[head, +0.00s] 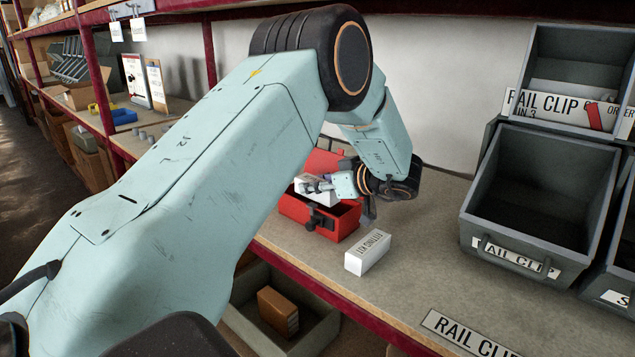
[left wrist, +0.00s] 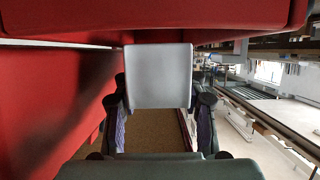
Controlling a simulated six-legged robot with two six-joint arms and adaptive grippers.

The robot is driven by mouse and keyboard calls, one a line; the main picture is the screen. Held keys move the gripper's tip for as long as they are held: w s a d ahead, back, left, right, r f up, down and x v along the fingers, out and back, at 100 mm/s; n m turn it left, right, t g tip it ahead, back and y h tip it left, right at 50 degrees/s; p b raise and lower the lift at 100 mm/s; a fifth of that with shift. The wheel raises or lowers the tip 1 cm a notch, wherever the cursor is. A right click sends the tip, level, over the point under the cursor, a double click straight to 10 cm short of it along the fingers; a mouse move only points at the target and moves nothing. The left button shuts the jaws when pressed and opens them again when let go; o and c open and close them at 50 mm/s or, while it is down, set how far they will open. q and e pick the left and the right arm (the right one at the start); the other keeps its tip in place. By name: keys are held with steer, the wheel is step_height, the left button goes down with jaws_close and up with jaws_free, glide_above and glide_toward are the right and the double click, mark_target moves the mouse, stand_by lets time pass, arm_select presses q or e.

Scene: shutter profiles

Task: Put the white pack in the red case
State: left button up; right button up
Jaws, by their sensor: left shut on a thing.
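The red case (head: 335,224) stands open on the shelf with its lid raised at the back. My left gripper (head: 318,188) is shut on the white pack (head: 302,182) and holds it at the case's opening, near its left side. In the left wrist view the white pack (left wrist: 158,76) sits between the fingers of my left gripper (left wrist: 160,98), with red case walls (left wrist: 50,90) above and to the left. I cannot tell whether the pack touches the case floor. My right gripper is not in view.
A white labelled box (head: 368,252) lies on the shelf just in front of the case. Grey bins (head: 540,190) marked RAIL CLIP stand at the right. A lower tray (head: 255,318) holds a brown box (head: 278,311). The shelf between case and bins is clear.

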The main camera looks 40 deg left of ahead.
arm_select(q)
steer(key=shift+w+f, duration=0.2)
steer(key=shift+f, duration=0.35)
steer(key=o, duration=0.9)
steer(key=shift+s+r, duration=0.1)
steer(key=shift+s, duration=0.05)
steer(key=o, duration=0.3)
steer(key=shift+r, duration=0.2)
steer(key=shift+r+p+v, duration=0.2)
steer(key=shift+p+v, duration=0.4)
steer(key=shift+v, duration=2.45)
steer(key=shift+r+p+v, duration=0.2)
steer(key=shift+p+v, duration=0.4)
steer(key=shift+v, duration=2.45)
steer(key=shift+a, duration=0.2)
